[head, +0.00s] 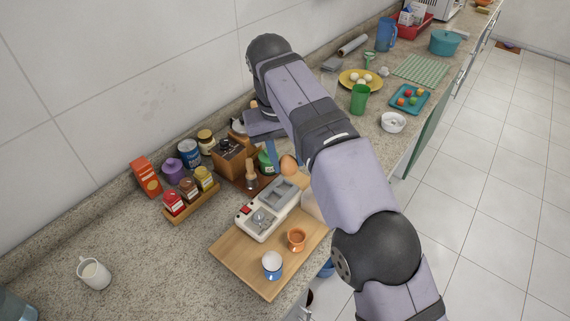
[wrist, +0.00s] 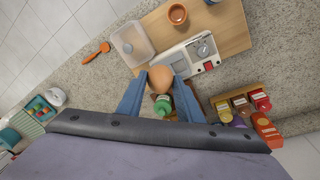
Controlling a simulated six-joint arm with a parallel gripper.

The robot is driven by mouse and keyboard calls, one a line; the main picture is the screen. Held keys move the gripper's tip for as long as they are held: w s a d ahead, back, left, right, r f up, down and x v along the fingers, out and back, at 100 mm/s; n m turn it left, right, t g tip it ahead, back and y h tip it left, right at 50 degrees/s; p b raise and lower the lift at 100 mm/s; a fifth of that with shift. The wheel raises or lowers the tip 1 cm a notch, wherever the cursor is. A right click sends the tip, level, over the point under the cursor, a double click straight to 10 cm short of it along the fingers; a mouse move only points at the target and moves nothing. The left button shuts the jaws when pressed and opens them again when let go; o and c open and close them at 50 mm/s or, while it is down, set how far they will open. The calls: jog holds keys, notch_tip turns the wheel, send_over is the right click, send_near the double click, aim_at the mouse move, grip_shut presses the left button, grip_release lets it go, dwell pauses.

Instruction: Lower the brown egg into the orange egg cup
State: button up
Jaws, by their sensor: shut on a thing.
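The brown egg (wrist: 160,78) is between the two blue fingers of my gripper (wrist: 161,84), which is shut on it. In the head view the egg (head: 288,165) hangs above the counter near the back end of the white appliance, partly beside my arm. The orange egg cup (head: 296,239) stands upright on the wooden board (head: 240,262), in front of and apart from the egg. The cup looks empty in the wrist view (wrist: 178,14), at the top, away from the fingers.
A white appliance (head: 262,222) with a red switch is on the board, between egg and cup. A blue cup holding a white egg (head: 272,260) is beside the orange cup. Spice jars (head: 190,187) stand left; open counter is front left.

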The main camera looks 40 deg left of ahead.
jog(key=s+d+f+b, duration=0.6)
jog(key=d+b, duration=0.1)
jog(key=b, duration=0.8)
jog(key=shift+s+d+f, duration=0.15)
jog(key=shift+f, duration=0.15)
dwell(0.5)
jog(key=shift+f+b, duration=0.75)
jog(key=shift+f, duration=0.1)
jog(key=shift+f+b, duration=1.65)
jog(key=shift+f, duration=0.6)
dwell(1.5)
jog(key=o, duration=1.1)
